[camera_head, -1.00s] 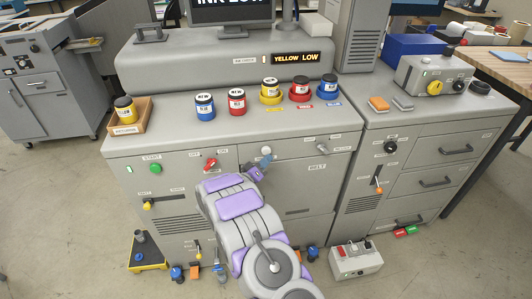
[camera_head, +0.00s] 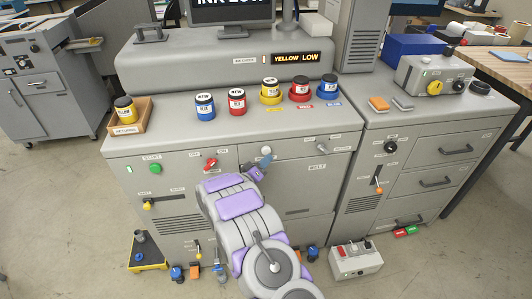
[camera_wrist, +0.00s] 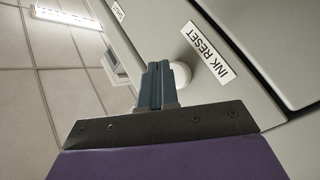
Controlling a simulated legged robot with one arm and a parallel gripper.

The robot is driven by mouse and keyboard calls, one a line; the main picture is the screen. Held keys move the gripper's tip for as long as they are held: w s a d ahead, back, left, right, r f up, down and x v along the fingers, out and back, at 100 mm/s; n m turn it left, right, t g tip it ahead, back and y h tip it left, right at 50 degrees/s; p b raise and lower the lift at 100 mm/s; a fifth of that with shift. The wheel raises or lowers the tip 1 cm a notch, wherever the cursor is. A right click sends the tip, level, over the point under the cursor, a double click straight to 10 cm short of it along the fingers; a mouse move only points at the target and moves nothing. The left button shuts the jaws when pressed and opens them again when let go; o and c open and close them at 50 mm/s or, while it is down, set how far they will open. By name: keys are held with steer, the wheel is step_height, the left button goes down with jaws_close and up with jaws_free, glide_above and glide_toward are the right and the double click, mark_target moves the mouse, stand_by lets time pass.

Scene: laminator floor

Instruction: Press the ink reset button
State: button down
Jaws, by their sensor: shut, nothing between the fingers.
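The ink reset button is a round white knob (camera_wrist: 181,73) beside a white label reading INK RESET (camera_wrist: 208,53) in the wrist view. In the head view the white button (camera_head: 266,150) sits on the front of the grey machine. My gripper (camera_wrist: 157,68) is shut and empty, its blue-grey fingers pressed together. The fingertips are right at the button and cover part of it. Whether they touch it, I cannot tell. In the head view my gripper (camera_head: 264,161) is just below the button.
A red switch (camera_head: 211,163) and a green button (camera_head: 155,169) are to the left on the same panel. Ink jars, including a blue one (camera_head: 205,107), stand on the machine top. A display (camera_head: 301,58) reads YELLOW LOW. A grey switch box (camera_head: 356,260) lies on the floor.

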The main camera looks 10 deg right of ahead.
steer(key=shift+w, duration=0.15)
steer(key=shift+w+p, duration=0.25)
steer(key=shift+p, duration=0.25)
steer(key=shift+w+r+p, duration=0.1)
steer(key=shift+w+p, duration=0.2)
steer(key=shift+w, duration=0.25)
stand_by(0.7)
steer(key=shift+s, duration=0.95)
steer(key=s, duration=0.5)
stand_by(0.5)
